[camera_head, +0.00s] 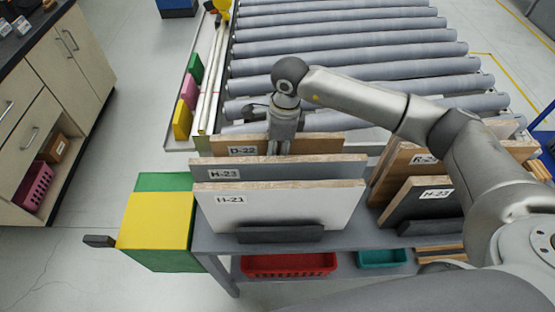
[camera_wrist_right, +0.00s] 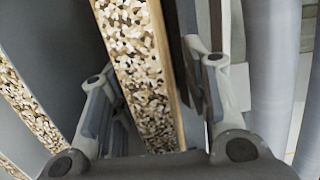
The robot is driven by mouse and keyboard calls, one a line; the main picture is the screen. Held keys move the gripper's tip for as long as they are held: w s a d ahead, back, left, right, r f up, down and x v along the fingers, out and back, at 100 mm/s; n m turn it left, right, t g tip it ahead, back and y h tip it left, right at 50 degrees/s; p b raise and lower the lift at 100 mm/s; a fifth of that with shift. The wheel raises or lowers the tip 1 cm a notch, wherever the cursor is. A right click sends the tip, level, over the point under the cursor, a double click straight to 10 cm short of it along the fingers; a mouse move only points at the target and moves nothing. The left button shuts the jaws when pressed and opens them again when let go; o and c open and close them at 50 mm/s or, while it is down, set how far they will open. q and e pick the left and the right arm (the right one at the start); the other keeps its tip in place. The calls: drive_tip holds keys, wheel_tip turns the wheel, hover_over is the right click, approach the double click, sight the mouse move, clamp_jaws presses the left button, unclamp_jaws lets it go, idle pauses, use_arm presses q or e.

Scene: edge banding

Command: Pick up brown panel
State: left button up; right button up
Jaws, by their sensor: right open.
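The brown panel (camera_head: 322,145), labelled D-22, stands upright in the rack behind the grey H-23 panel (camera_head: 270,170) and the white H-21 panel (camera_head: 280,205). Only its upper strip shows in the head view. My right gripper (camera_head: 281,146) points down at its top edge. In the right wrist view, the panel's speckled chipboard edge (camera_wrist_right: 143,75) runs between the two fingers of my right gripper (camera_wrist_right: 153,85). The fingers are apart, with a gap on each side of the panel. My left gripper is not in view.
A roller conveyor (camera_head: 345,50) lies behind the rack. More panels stand on the right, including a dark one (camera_head: 420,200). A yellow and green box (camera_head: 155,220) adjoins the rack's left side. Red (camera_head: 290,264) and teal (camera_head: 381,258) bins sit on the lower shelf.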

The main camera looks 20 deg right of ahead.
drive_tip(key=shift+a+f, duration=0.1)
drive_tip(key=shift+f, duration=0.65)
clamp_jaws()
drive_tip(key=shift+w+r, duration=0.15)
drive_tip(key=shift+r, duration=0.05)
